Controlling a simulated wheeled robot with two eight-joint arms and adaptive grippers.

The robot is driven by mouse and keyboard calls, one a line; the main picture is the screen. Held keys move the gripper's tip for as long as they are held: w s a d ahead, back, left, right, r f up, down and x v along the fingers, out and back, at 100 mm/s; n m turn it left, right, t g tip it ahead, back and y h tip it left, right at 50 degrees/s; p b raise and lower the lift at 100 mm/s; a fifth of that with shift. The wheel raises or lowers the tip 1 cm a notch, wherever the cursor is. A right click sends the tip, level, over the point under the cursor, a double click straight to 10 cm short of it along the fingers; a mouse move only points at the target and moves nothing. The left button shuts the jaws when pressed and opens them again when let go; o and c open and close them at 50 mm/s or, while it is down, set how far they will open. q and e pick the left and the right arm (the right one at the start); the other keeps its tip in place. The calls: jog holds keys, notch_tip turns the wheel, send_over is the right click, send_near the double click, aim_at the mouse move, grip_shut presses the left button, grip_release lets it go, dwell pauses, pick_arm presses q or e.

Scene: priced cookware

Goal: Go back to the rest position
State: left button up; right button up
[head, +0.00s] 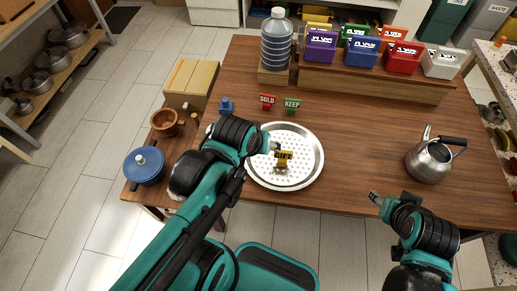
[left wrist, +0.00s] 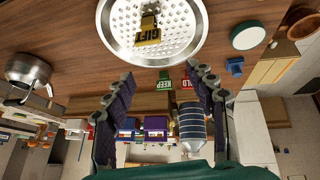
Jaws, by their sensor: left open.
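My left gripper (head: 275,147) is over the table, at the upper left edge of the round perforated metal tray (head: 312,170) in the head view. In the left wrist view the fingers of my left gripper (left wrist: 162,82) are spread wide with nothing between them. A yellow-and-black GIFT tag (head: 283,156) stands on the tray; it also shows in the left wrist view (left wrist: 148,36). My right gripper (head: 378,199) hangs near the table's front edge, below the kettle; its finger opening is too small to read.
A steel kettle (head: 429,159) stands at the right. Red SOLD (head: 267,101) and green KEEP (head: 292,106) signs stand behind the tray. A blue pot (head: 145,165) and wooden cup (head: 166,122) are at the left. A water bottle (head: 277,42) and coloured bins (head: 363,52) line the back.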

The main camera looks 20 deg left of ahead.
pick_arm(q)
jog(key=s+m, duration=0.1)
jog(key=m+t, duration=0.1)
jog(key=m, duration=0.1)
jog(key=shift+s+a, duration=0.2)
jog(key=shift+s, duration=0.2)
dwell(1.0)
